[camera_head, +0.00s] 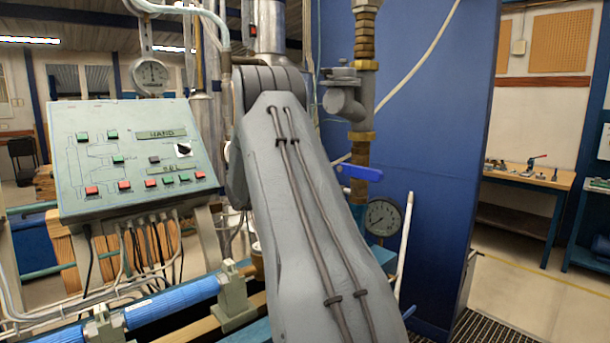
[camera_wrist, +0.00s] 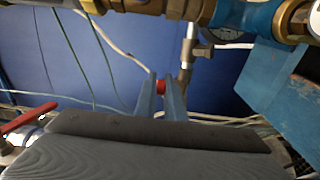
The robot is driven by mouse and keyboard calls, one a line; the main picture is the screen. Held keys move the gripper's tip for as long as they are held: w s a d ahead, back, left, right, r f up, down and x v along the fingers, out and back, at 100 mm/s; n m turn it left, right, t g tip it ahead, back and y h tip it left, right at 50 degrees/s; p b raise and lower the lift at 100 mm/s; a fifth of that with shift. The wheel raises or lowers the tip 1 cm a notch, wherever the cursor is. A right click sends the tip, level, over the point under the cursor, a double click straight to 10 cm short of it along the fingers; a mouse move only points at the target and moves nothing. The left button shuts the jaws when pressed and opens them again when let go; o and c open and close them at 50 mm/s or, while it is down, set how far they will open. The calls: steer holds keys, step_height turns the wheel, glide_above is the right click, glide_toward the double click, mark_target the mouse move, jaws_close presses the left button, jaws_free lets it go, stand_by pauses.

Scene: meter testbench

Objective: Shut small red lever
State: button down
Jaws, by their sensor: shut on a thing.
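In the wrist view, my gripper (camera_wrist: 161,86) reaches away from the camera, with its two thin blue-grey fingers close together. A small red piece (camera_wrist: 160,86) sits between the fingertips, and the fingers are shut on it. It looks like the small red lever, though only a little of it shows and the fingers hide the rest. A larger red lever (camera_wrist: 29,119) lies at the left edge, apart from my gripper. In the head view, my arm covers the gripper and I see no red lever.
Brass and blue pipework (camera_wrist: 235,18) crosses the top of the wrist view. A small valve (camera_wrist: 196,50) stands just beyond the fingers. In the head view, a blue lever (camera_head: 358,172) and a pressure gauge (camera_head: 383,217) are right of my arm; a control panel (camera_head: 130,160) is left.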

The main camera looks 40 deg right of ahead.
steer(key=shift+w+a+m+g, duration=0.2)
steer(key=shift+w+m+g, duration=0.25)
steer(key=shift+g, duration=0.25)
steer(key=shift+w+a+m+g, duration=0.15)
steer(key=shift+w+m+g, duration=0.3)
steer(key=shift+g, duration=0.25)
steer(key=shift+r, duration=0.1)
steer(key=c, duration=2.1)
jaws_free()
steer(key=shift+w, duration=0.1)
steer(key=shift+d+g, duration=0.1)
steer(key=shift+g, duration=0.2)
steer(key=shift+b+v, duration=1.2)
steer(key=shift+v, duration=2.7)
